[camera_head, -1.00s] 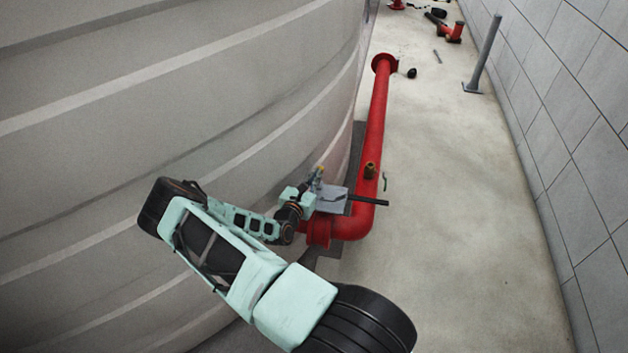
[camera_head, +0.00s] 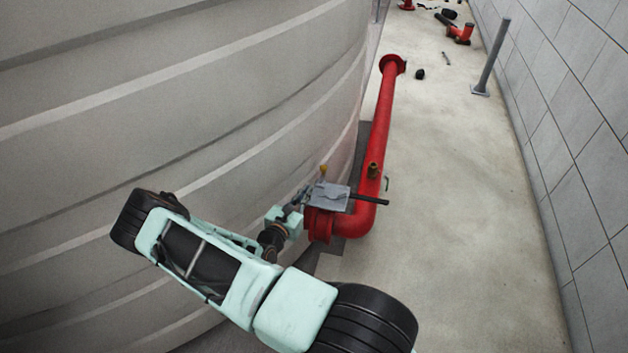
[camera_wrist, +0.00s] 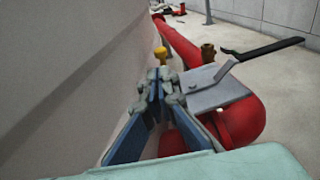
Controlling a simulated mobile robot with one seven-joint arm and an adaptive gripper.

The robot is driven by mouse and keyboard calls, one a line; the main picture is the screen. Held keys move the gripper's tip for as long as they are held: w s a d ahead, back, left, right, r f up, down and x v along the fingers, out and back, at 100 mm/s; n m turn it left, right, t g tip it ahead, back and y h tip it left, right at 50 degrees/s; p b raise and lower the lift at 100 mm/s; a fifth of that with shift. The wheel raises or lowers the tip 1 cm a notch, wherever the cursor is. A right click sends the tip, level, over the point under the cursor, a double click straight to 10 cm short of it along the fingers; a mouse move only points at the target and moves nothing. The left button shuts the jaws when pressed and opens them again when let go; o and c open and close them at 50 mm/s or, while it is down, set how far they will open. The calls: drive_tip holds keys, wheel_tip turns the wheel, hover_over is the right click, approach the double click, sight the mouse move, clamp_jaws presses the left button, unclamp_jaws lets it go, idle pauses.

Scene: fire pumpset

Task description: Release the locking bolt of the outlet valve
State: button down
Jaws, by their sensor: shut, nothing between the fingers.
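The outlet valve shows as a grey plate (camera_head: 331,197) at the near end of the red pipe. A black lever handle (camera_head: 372,201) sticks out to its right. A small yellow knob, seemingly the locking bolt (camera_head: 323,168), stands at the plate's far left edge; it also shows in the wrist view (camera_wrist: 161,53). My gripper (camera_wrist: 158,84) is shut and empty, its fingertips just left of the grey plate (camera_wrist: 205,88). In the wrist view the knob appears just beyond the fingertips; whether they touch cannot be told. The knob's lower part is hidden.
A big ribbed grey tank (camera_head: 180,110) rises close on the left. The red pipe (camera_head: 378,125) runs away along it and carries a brass fitting (camera_head: 373,170). A block wall (camera_head: 570,130) stands right.

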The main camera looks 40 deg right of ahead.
drive_tip(key=shift+v, duration=1.7)
